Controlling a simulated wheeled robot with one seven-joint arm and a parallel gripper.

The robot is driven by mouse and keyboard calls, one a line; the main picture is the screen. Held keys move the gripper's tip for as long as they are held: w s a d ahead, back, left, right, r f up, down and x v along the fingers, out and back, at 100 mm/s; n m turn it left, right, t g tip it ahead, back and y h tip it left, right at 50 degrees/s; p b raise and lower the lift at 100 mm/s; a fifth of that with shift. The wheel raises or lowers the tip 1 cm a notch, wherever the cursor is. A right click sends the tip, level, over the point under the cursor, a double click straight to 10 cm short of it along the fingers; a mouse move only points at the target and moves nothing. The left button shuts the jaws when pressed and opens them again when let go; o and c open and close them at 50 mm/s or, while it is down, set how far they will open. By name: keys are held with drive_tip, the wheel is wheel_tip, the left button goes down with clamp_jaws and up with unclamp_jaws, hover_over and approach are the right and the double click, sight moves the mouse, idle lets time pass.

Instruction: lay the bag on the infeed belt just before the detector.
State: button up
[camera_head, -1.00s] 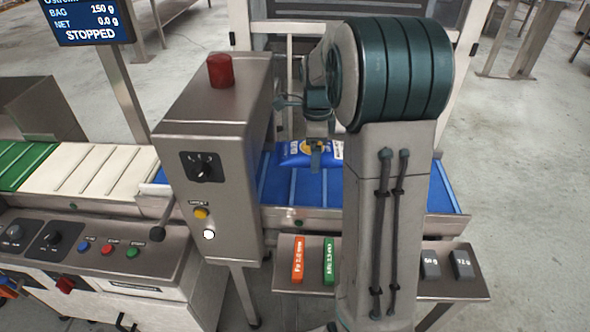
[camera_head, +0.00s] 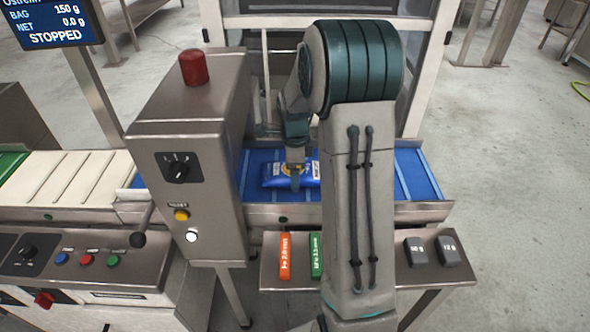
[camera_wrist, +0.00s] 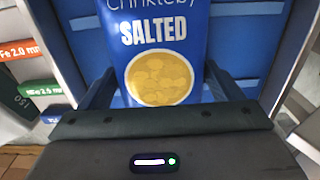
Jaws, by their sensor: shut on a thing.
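The bag (camera_head: 278,181) is blue with a yellow round picture and lies at the blue infeed belt (camera_head: 408,176), just right of the detector. In the wrist view the bag (camera_wrist: 198,22) reads "SALTED" and sits between the two fingers of my gripper (camera_wrist: 160,95). My gripper (camera_head: 295,180) is shut on the bag from above. The bag looks at or very near the belt surface; I cannot tell whether it touches. The detector (camera_head: 185,140) is a grey metal housing with a red lamp on top. My arm hides part of the belt.
A shelf below the belt holds an orange test piece (camera_head: 285,256), a green one (camera_head: 316,255) and two dark grey weights (camera_head: 450,252). A white cleated belt (camera_head: 70,178) runs left of the detector. The screen (camera_head: 50,20) reads STOPPED. The belt's right end is bare.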

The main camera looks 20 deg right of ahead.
drive_tip(key=shift+f, duration=0.15)
drive_tip(key=o, duration=0.9)
wheel_tip(320, 180, up, 11)
drive_tip(key=p, duration=0.1)
drive_tip(key=s+a+n, duration=0.3)
drive_tip(key=s+n, duration=0.4)
drive_tip(key=s+a+r+n+t, duration=0.1)
drive_tip(key=s+a+n, duration=0.3)
drive_tip(key=s+n, duration=0.4)
drive_tip(key=s+a+r+n+t, duration=0.1)
drive_tip(key=s+a+n, duration=0.3)
drive_tip(key=s+n, duration=0.3)
drive_tip(key=shift+s+r+n, duration=0.25)
drive_tip(key=shift+s+n, duration=0.05)
drive_tip(key=shift+n, duration=0.1)
